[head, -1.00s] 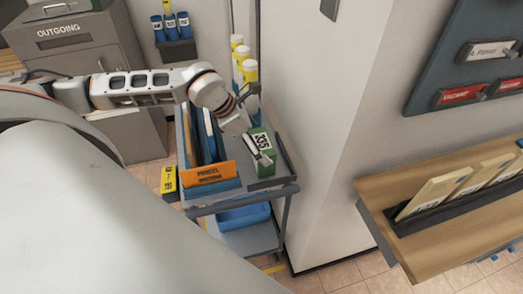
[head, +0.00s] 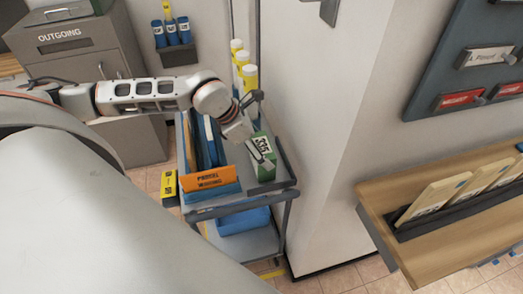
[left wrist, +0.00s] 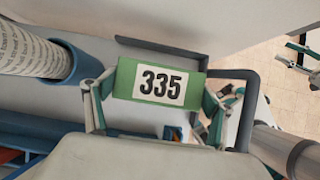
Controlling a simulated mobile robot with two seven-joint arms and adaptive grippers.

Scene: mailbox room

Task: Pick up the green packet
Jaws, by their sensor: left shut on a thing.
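The green packet (head: 264,158) has a white label reading 335. It stands upright on the right part of the cart's upper shelf in the head view. In the left wrist view the packet (left wrist: 158,84) sits between the two fingers. My left gripper (head: 262,150) reaches it from the upper left and is shut on it, one finger at each side in the left wrist view (left wrist: 155,100). I cannot tell whether the packet is clear of the shelf.
A white wall corner (head: 312,150) stands close on the cart's right. A wooden shelf (head: 440,235) with upright envelopes is further right. The outgoing box (head: 75,50) is at left.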

